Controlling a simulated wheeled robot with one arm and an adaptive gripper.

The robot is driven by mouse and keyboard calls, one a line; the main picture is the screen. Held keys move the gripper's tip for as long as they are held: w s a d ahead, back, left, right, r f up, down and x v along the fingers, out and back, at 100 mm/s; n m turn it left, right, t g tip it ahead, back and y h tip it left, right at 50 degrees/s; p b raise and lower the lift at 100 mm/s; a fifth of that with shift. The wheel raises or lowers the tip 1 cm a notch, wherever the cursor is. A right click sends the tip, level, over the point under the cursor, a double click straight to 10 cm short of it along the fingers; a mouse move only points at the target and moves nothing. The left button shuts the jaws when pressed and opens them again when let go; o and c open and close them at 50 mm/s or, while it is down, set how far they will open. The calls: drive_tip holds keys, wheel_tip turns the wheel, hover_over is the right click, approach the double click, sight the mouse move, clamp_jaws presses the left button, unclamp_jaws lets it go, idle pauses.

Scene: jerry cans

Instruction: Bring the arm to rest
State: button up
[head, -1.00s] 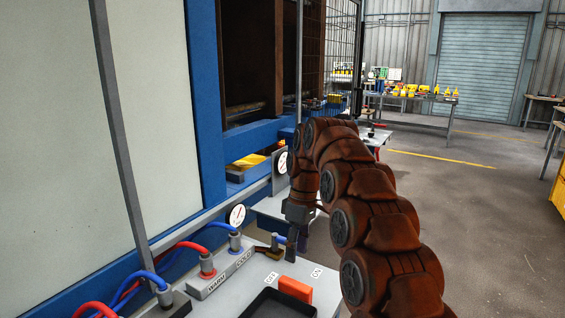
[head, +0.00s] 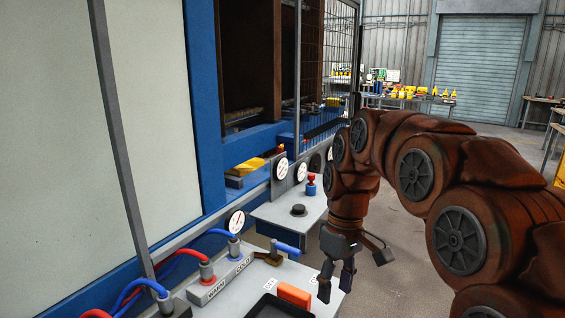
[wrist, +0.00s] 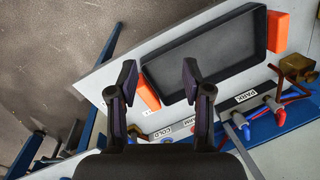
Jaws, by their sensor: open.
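My gripper (head: 336,284) hangs at the end of my rust-brown arm (head: 400,165), fingers pointing down, near the right edge of the grey panel with the hoses. It is open, with nothing between its fingers. In the wrist view, its two dark fingers (wrist: 158,80) stand apart in front of the panel and the black tray (wrist: 205,50). The arm is bent, its elbow links filling the right side of the head view.
The panel (head: 230,292) carries a blue-handled brass valve (head: 285,248), an orange block (head: 294,295) and red and blue hoses. Behind it, a lower bench (head: 270,214) holds a red-topped knob (head: 311,183). Open floor (head: 440,140) lies beyond the arm.

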drive_tip(key=s+d+f+m+p, duration=0.1)
drive_tip(key=s+d+f+m, duration=0.1)
drive_tip(key=s, duration=0.6)
drive_tip(key=s+d+f+m+p, duration=0.1)
drive_tip(key=s+d+f+m, duration=0.1)
drive_tip(key=s, duration=0.7)
drive_tip(key=s+d+f+m, duration=0.2)
drive_tip(key=s+d+m, duration=0.1)
drive_tip(key=s, duration=0.6)
drive_tip(key=shift+s+d+h+p, duration=0.15)
drive_tip(key=shift+d+h+p, duration=0.25)
drive_tip(key=shift+d, duration=0.05)
drive_tip(key=shift+c, duration=0.6)
